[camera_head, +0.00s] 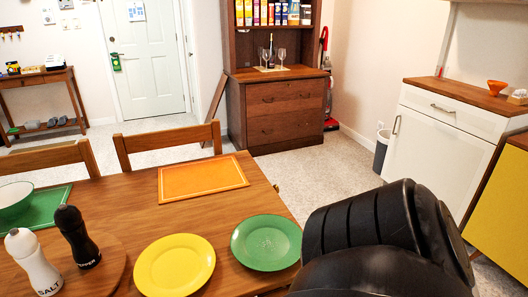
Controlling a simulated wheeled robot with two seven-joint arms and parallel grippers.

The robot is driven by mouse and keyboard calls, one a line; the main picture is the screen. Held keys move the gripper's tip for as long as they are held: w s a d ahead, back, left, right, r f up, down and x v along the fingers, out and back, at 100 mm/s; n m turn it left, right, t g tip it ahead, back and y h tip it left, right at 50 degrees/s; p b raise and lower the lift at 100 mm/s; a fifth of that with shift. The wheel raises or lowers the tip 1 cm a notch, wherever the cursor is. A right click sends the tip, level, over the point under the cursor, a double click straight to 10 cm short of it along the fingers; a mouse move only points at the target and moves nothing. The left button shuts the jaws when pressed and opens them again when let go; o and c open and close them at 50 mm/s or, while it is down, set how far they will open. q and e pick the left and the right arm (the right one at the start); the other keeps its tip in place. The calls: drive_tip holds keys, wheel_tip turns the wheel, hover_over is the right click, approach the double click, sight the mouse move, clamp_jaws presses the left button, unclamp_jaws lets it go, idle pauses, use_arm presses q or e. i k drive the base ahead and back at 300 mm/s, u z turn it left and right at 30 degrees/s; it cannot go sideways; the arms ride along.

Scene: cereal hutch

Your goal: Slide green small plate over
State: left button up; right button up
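A green small plate (267,242) lies flat near the right edge of the wooden dining table (128,216). It sits just right of a yellow plate (175,265), with a narrow gap between them. A large black part of my own arm fills the lower right of the view, close to the green plate's right side. I cannot see the fingertips of either gripper.
An orange placemat (203,178) lies behind the plates. A wooden hutch (276,107) and white cabinet (437,150) stand beyond.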

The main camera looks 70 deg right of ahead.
sight(265, 243)
drive_tip(key=z, duration=0.65)
drive_tip(key=k, duration=0.2)
drive_tip(key=z, duration=1.35)
drive_tip(key=k, duration=1.3)
drive_tip(key=z, duration=0.9)
drive_tip(key=i, duration=1.45)
drive_tip(key=u, duration=0.4)
